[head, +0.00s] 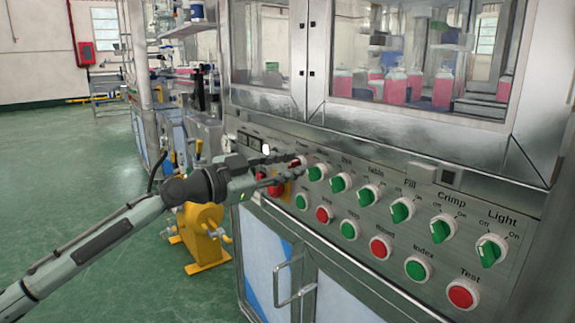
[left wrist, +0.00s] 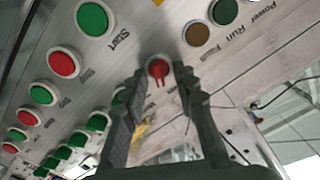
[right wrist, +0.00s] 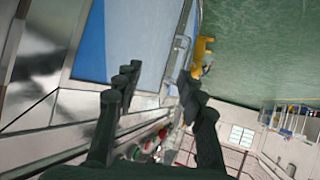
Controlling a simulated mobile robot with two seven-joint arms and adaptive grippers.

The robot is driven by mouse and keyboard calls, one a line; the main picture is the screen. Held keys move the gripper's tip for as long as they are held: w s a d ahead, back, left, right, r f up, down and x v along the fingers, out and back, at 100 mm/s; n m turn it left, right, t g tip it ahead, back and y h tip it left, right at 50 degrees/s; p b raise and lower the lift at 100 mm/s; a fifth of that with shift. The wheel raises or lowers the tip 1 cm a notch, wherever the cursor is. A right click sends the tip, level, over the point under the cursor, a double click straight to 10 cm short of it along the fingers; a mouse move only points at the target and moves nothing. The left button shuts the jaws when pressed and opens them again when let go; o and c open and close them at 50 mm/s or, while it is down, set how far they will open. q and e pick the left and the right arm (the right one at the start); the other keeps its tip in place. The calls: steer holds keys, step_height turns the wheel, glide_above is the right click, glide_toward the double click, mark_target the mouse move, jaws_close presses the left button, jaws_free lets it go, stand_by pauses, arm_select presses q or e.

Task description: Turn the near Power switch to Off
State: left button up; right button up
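The near Power switch (head: 297,163) is a red knob in a pale ring at the left end of the panel's upper row. It also shows in the left wrist view (left wrist: 158,69), in line with the gap between my left fingertips. My left gripper (head: 306,165) is open, with a finger on either side of the knob; I cannot tell whether they touch it. The fingers partly cover the knob and its label in the head view. My right gripper (right wrist: 158,82) is open and empty in the right wrist view, and it is out of the head view.
Several green selector switches, such as the one by Light (head: 491,250), continue right along the sloped panel. Push buttons, such as red Test (head: 462,294), sit below them. A metal door handle (head: 288,280) sticks out under the panel. A yellow machine (head: 203,232) stands left.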

arm_select(q)
jaws_close()
steer(key=shift+n, duration=1)
steer(key=shift+w+n, duration=0.1)
steer(key=shift+n, duration=0.7)
steer(key=n+p, duration=0.1)
steer(key=n, duration=0.3)
steer(key=shift+w+a+r+n, duration=0.1)
steer(key=shift+n, duration=0.2)
steer(key=shift+a+n+p, duration=0.1)
steer(key=shift+n+p, duration=1)
steer(key=shift+n, duration=0.9)
arm_select(e)
steer(key=s+d+f+g+h, duration=0.2)
steer(key=s+d+f+g, duration=0.1)
steer(key=s+d+g, duration=0.1)
steer(key=s+d+f+m+g+h, duration=0.1)
steer(key=s+d+f+g, duration=0.3)
steer(key=s+d, duration=0.3)
steer(key=shift+s+f+m+h, duration=0.15)
steer(key=shift+s+m+h, duration=0.2)
steer(key=shift+s, duration=0.35)
